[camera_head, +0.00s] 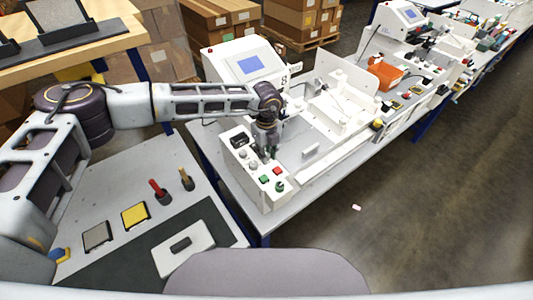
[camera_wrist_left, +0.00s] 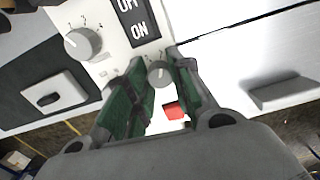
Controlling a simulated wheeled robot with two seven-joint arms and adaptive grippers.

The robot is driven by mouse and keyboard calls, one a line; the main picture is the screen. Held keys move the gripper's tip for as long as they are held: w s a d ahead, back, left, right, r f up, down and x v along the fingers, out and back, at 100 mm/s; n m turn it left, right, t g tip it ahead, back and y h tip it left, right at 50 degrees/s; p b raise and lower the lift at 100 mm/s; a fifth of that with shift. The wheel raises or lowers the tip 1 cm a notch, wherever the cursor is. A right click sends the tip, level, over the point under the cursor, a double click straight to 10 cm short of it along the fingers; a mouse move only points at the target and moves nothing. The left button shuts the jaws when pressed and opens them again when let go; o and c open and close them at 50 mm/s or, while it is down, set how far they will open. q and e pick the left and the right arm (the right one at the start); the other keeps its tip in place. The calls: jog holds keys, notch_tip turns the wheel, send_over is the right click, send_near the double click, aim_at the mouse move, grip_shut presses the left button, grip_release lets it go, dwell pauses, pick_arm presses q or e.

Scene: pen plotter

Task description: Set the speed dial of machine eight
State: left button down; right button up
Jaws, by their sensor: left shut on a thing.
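Machine eight (camera_head: 237,62) is a white unit with a blue screen and an "8" on its side. Its white control panel (camera_head: 262,197) carries dials, buttons and a switch. My left gripper (camera_head: 267,154) reaches down over this panel. In the left wrist view its green-padded fingers (camera_wrist_left: 160,78) are shut on a small grey dial (camera_wrist_left: 159,72) with a pointer line and tick marks around it. A larger grey dial (camera_wrist_left: 82,42) with numbers is beside the fingers, apart from them. The fingers hide the gripped dial in the head view. My right gripper is not in view.
An OFF/ON switch (camera_wrist_left: 138,20) and a red button (camera_wrist_left: 175,109) are close to the fingers. A green button (camera_head: 264,179) and green knob (camera_head: 280,187) sit at the panel's front. A grey panel with red (camera_head: 158,191) and brown levers stands at left.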

pick_arm(q)
jog(key=shift+m+b, duration=1.9)
jog(key=shift+b, duration=0.4)
jog(key=m+b, duration=0.2)
jog(key=b, duration=0.1)
jog(key=shift+m, duration=0.4)
jog(key=shift+m+b, duration=0.4)
jog(key=shift+m, duration=0.4)
jog(key=shift+b, duration=0.35)
jog(key=shift+r, duration=0.1)
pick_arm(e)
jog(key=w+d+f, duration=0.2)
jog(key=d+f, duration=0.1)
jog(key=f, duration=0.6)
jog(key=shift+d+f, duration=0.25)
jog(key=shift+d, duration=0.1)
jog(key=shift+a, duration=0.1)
